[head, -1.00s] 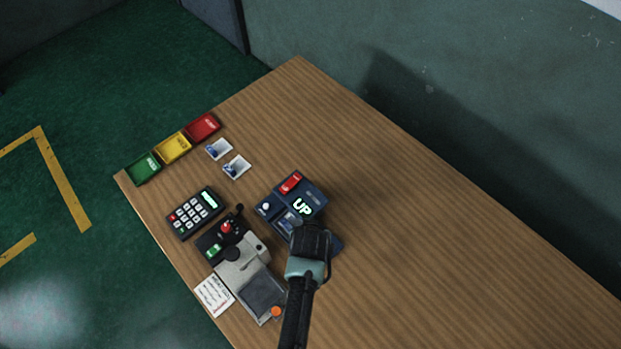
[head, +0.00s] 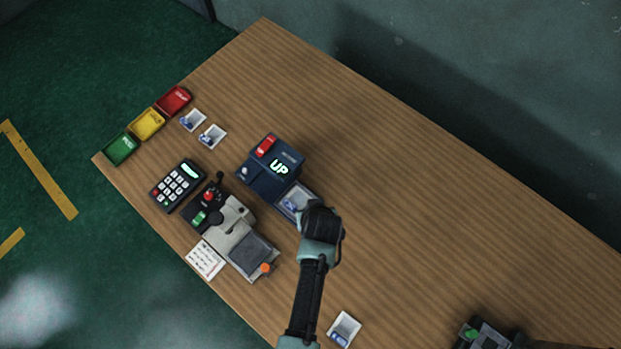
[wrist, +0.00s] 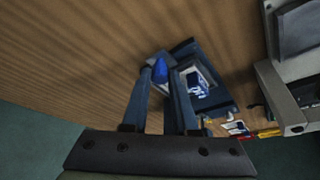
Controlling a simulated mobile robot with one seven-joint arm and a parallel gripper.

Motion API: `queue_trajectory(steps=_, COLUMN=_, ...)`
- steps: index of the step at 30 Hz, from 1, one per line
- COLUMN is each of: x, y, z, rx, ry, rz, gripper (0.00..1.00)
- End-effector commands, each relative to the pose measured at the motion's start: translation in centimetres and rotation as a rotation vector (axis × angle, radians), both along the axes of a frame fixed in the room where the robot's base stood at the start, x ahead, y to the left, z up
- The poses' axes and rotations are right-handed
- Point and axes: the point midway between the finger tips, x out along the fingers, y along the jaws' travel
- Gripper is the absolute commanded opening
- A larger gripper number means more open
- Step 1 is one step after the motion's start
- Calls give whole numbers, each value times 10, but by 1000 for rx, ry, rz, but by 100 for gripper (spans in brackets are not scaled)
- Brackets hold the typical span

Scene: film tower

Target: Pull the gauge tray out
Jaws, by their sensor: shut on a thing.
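The gauge (head: 262,180) is a dark blue box on the table with a lit "UP" display and a red part on top. Its blue tray (head: 308,190) sticks out from the box toward the lower right, bearing a white dish with something blue in it. The dish also shows in the wrist view (wrist: 200,84). My gripper (head: 318,224) is at the tray's outer end, covering it in the head view. In the wrist view my gripper (wrist: 163,68) is shut on the bright blue handle (wrist: 160,70) of the tray.
Left of the gauge are a grey machine (head: 232,222) with an orange knob, a keypad (head: 178,186) and a paper card (head: 205,259). Green, yellow (head: 147,124) and red bins stand at the far left edge. White dishes (head: 212,136) lie nearby.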

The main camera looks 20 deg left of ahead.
Motion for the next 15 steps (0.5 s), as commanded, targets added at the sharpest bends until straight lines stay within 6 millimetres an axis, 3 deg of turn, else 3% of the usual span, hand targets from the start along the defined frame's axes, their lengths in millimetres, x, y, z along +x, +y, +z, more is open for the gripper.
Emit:
queue_trajectory(steps=4, x=-1, y=-8, z=-2, rx=-14, ry=5, rz=-11, gripper=0)
queue_trajectory(steps=5, x=-1, y=-8, z=-2, rx=-14, ry=5, rz=-11, gripper=28)
queue_trajectory(steps=9, x=-1, y=-7, z=-2, rx=-13, ry=5, rz=-10, gripper=53)
queue_trajectory(steps=15, x=-1, y=-6, z=-1, rx=-10, ry=3, rz=-8, gripper=57)
